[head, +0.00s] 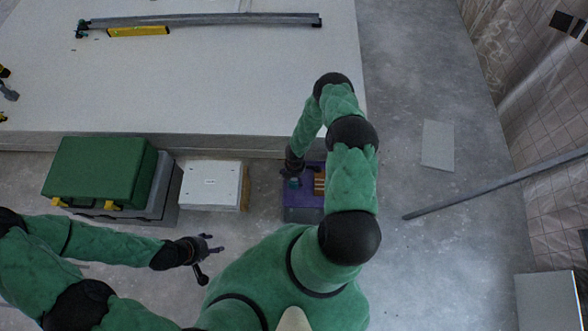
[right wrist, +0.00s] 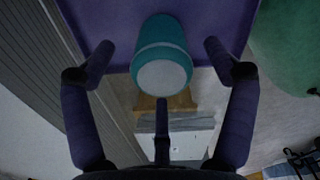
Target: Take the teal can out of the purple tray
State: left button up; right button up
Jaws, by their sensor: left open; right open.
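The purple tray (head: 302,213) is on the floor beside the white panel, partly hidden by my right arm. The teal can (head: 293,183) shows small at the tray's left side, just below my right gripper (head: 294,170). In the right wrist view the teal can (right wrist: 160,42) has its pale round end facing the camera, with the purple tray (right wrist: 215,22) behind it. The open fingers of my right gripper (right wrist: 160,65) are on either side of the can, with visible gaps. My left gripper (head: 212,250) is open and empty, well left of the tray.
Wooden-coloured blocks (head: 319,184) are in the tray's right part. A white box (head: 211,184) and a green case (head: 100,172) stand left of the tray. The large white panel (head: 200,80) lies behind.

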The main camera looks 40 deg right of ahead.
notch_tip(320, 180, down, 5)
jog(key=b, duration=0.2)
jog(key=shift+a+b, duration=0.1)
jog(key=shift+b, duration=0.3)
jog(key=c, duration=1.4)
